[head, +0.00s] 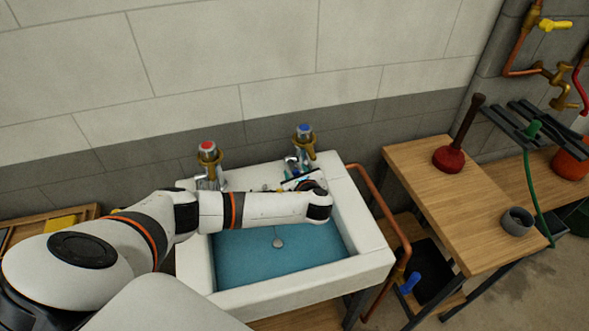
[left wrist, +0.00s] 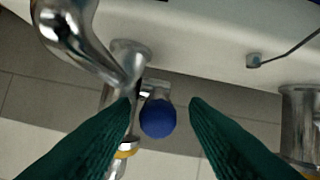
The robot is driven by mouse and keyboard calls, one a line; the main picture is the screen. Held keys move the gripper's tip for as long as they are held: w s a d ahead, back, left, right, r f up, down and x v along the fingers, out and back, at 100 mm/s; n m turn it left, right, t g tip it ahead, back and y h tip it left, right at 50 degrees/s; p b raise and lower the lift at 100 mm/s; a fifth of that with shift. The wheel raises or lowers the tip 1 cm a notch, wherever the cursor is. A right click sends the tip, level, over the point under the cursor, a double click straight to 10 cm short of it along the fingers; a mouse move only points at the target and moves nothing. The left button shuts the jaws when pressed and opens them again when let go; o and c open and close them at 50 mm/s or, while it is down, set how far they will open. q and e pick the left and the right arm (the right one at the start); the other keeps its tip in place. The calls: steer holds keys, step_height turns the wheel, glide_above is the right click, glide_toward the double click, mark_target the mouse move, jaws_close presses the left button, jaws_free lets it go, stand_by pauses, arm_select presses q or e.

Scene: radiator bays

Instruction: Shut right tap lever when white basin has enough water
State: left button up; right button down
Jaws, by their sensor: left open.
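The white basin (head: 375,262) holds blue-tinted water (head: 290,262), its surface below the rim; a round grey plug or drain shows in it. The right tap (head: 304,146) has a blue top, the left tap (head: 208,160) a red one. My left arm reaches across the basin. My left gripper (head: 303,181), partly hidden by its wrist, is by the right tap. In the left wrist view its dark green fingers (left wrist: 162,106) are open on either side of a blue ball-ended lever (left wrist: 158,118); contact cannot be told. I cannot make out a water stream. My right gripper is not in view.
A copper pipe (head: 383,200) with a blue valve handle (head: 410,283) runs beside the basin. A wooden bench (head: 430,180) at right bears a red plunger (head: 449,158) and a grey cup (head: 516,221). A tiled wall stands behind the taps.

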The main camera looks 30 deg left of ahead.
arm_select(q)
steer(key=shift+x, duration=1.15)
jaws_close()
